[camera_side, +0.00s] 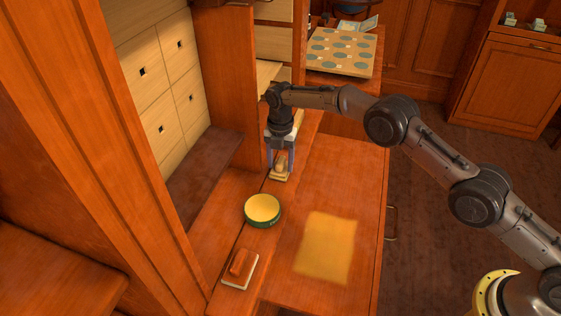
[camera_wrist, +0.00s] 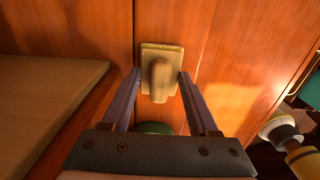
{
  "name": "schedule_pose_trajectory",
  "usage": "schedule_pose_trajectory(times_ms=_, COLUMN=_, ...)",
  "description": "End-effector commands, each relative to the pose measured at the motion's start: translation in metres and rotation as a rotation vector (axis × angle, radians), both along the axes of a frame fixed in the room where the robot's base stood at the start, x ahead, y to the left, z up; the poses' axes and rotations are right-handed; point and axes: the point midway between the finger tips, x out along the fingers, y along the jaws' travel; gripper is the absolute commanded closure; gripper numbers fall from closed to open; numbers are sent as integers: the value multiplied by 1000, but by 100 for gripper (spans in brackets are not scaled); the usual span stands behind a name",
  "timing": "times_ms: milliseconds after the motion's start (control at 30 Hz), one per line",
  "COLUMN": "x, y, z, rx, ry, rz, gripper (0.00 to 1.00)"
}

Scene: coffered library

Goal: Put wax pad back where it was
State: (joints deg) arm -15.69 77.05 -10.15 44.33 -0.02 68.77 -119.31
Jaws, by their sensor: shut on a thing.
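A small pale-yellow wax pad (camera_side: 281,171) with a rounded handle is at my gripper (camera_side: 281,160), near the seam along the wooden desk. In the wrist view only a bit of the green tin (camera_wrist: 152,128) shows behind the gripper. A second pad, orange-brown on a pale base (camera_side: 240,270), lies farther toward the camera.
A pale yellow patch (camera_side: 327,247) marks the desk top (camera_side: 350,170), otherwise clear to the right. A cabinet with pale drawers (camera_side: 160,85) rises at left. Behind the gripper stand a wooden upright and a board with grey-green discs (camera_side: 342,51).

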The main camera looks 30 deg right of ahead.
Motion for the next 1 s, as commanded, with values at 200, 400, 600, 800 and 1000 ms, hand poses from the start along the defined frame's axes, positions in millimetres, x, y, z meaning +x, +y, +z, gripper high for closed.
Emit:
schedule_pose_trajectory(times_ms=200, x=0, y=0, z=-3, rx=0, ry=0, rz=0, gripper=38)
schedule_pose_trajectory(times_ms=400, x=0, y=0, z=-3, rx=0, ry=0, rz=0, gripper=10)
schedule_pose_trajectory(times_ms=600, x=0, y=0, z=-3, rx=0, ry=0, rz=0, gripper=10)
schedule_pose_trajectory(times_ms=800, x=1, y=0, z=10, rx=1, ry=-3, rz=0, gripper=10)
schedule_pose_trajectory(times_ms=1000, x=1, y=0, z=47, rx=1, ry=-4, rz=0, gripper=10)
